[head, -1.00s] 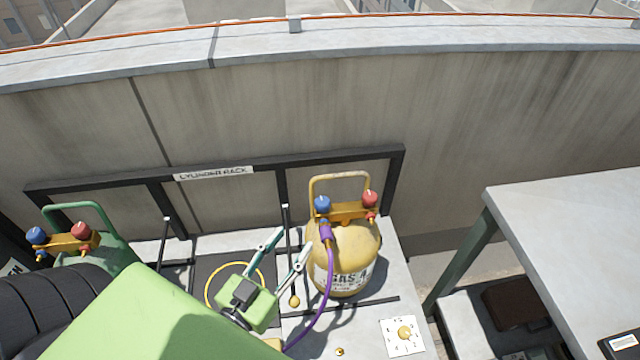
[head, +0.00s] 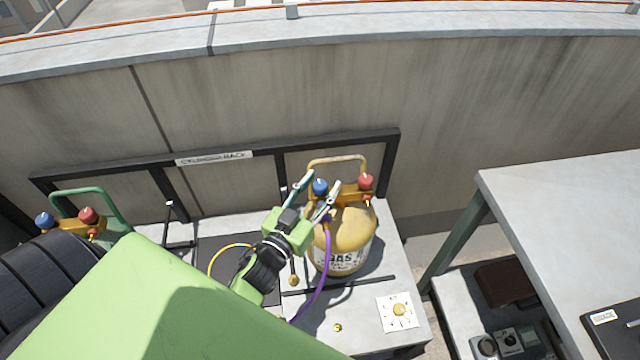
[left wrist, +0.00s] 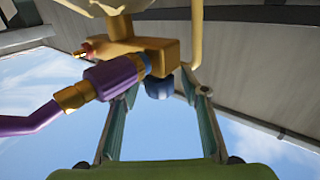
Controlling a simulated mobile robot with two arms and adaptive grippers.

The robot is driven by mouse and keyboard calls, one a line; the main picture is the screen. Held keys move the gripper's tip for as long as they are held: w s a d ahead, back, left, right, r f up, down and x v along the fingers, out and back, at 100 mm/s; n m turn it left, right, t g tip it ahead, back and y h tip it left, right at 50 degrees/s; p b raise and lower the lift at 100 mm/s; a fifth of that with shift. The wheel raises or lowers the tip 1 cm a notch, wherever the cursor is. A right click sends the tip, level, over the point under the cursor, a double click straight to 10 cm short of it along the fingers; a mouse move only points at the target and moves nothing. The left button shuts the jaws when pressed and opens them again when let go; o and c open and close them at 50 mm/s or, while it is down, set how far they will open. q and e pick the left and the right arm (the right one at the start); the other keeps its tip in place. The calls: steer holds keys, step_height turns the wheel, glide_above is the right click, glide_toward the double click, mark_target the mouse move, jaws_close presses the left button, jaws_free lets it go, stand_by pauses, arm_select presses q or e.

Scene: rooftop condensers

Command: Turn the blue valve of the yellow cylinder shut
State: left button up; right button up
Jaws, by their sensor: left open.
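The yellow cylinder (head: 348,235) stands upright on the grey platform, with a blue valve (head: 320,187) and a red valve (head: 365,182) on its orange manifold. A purple hose (head: 327,262) runs down from the blue valve's side. My left gripper (head: 322,179) is open at the blue valve, one finger on each side of it in the picture. In the left wrist view the blue valve (left wrist: 159,88) shows between the open fingers, below the manifold; the hose's purple connector (left wrist: 112,82) partly covers the left finger. I cannot tell whether either finger touches the valve. My right gripper is not in view.
The black cylinder rack (head: 270,150) stands behind the cylinder, against the concrete wall. A green cylinder with its own blue and red valves (head: 88,216) is at the left. A white card (head: 398,312) lies in front. A grey table (head: 560,215) stands at the right.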

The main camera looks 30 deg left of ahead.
arm_select(q)
steer(key=shift+c, duration=0.4)
steer(key=c, duration=1)
steer(key=shift+r+m+h+p, duration=0.15)
steer(key=shift+m+h+p, duration=0.35)
steer(key=shift+h+p, duration=0.1)
steer(key=shift+c, duration=0.2)
steer(key=shift+m+h, duration=0.3)
steer(key=shift+h, duration=0.3)
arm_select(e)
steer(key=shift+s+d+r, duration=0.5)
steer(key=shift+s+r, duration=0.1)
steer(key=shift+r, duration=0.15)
arm_select(q)
steer(key=o, duration=1.1)
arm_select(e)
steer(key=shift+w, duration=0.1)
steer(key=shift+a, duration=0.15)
